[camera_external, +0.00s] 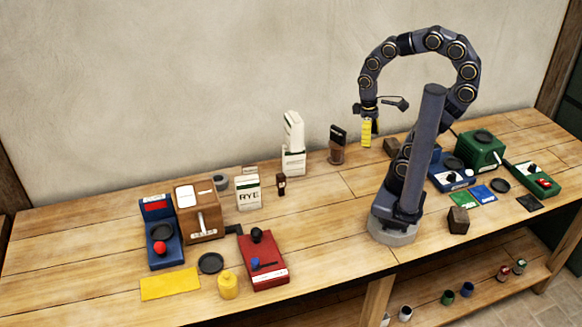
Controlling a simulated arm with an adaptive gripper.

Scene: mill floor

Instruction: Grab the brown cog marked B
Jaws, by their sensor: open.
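I cannot make out a cog marked B in the external view; any lettering on the small brown things is too small to read. A dark brown block (458,220) sits on the table just right of my arm's base. Another dark brown block (392,146) sits behind the arm, partly hidden by it. A small dark brown piece (281,185) stands near the white RYE carton. My gripper (370,108) is open, high above the back of the table. A yellow piece (366,132) shows just below it; I cannot tell whether they touch.
A brown machine (200,212), blue device (161,232), red device (262,261) and RYE carton (248,192) stand on the left. A dark brown container (338,145) stands at the back. A green machine (481,149) stands on the right. The middle front of the table is clear.

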